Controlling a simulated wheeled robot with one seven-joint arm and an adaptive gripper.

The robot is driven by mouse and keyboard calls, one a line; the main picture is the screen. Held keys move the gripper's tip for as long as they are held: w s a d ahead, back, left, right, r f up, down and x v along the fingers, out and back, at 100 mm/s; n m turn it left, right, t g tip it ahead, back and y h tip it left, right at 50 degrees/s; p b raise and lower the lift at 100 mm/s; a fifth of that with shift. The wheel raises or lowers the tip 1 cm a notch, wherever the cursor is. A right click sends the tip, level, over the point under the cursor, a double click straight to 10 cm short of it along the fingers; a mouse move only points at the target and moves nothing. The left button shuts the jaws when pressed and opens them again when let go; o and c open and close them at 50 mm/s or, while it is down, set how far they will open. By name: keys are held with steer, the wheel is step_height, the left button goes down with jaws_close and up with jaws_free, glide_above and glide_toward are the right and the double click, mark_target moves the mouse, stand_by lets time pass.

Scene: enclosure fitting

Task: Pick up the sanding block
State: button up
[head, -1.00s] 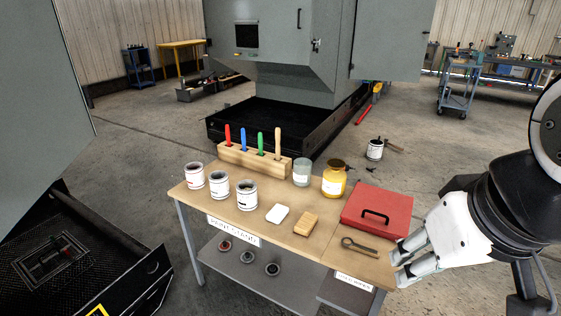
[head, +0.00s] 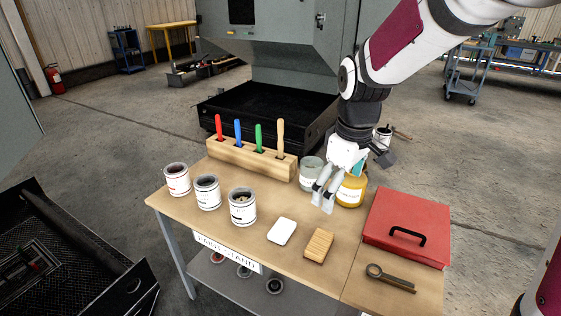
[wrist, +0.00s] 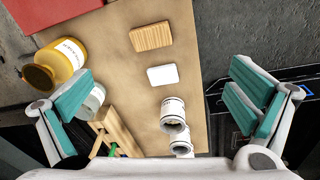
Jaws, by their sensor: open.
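A tan block with a grooved, wood-like top (head: 318,245), which looks like the sanding block, lies flat near the table's front edge. It also shows in the wrist view (wrist: 151,36), at top centre. A smaller white block (head: 282,231) lies just left of it, and in the wrist view (wrist: 163,76) it sits nearer the middle. My gripper (head: 325,198) is open and empty, pointing down above the table, behind the tan block and in front of the jars. In the wrist view my fingers (wrist: 155,102) are spread wide, with nothing between their pads.
A red toolbox (head: 408,215) and a dark wrench (head: 390,278) lie to the right. A glass jar (head: 310,174) and a yellow jar (head: 350,192) stand close to my gripper. Several white cans (head: 242,206) and a wooden tool holder (head: 250,163) are left and behind. The tabletop (head: 345,215) between is bare.

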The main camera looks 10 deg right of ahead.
steer(key=w+f+n+g+b, duration=0.1)
steer(key=w+f, duration=0.3)
steer(key=f, duration=0.2)
steer(key=w+f+n+b, duration=0.1)
steer(key=w+f+n, duration=0.15)
steer(key=f, duration=0.45)
glide_above(320, 241)
steer(key=shift+m, duration=0.25)
step_height(320, 241, down, 7)
steer(key=shift+f+b, duration=0.2)
steer(key=shift+b, duration=0.2)
steer(key=shift+f, duration=3.1)
steer(key=c, duration=1.1)
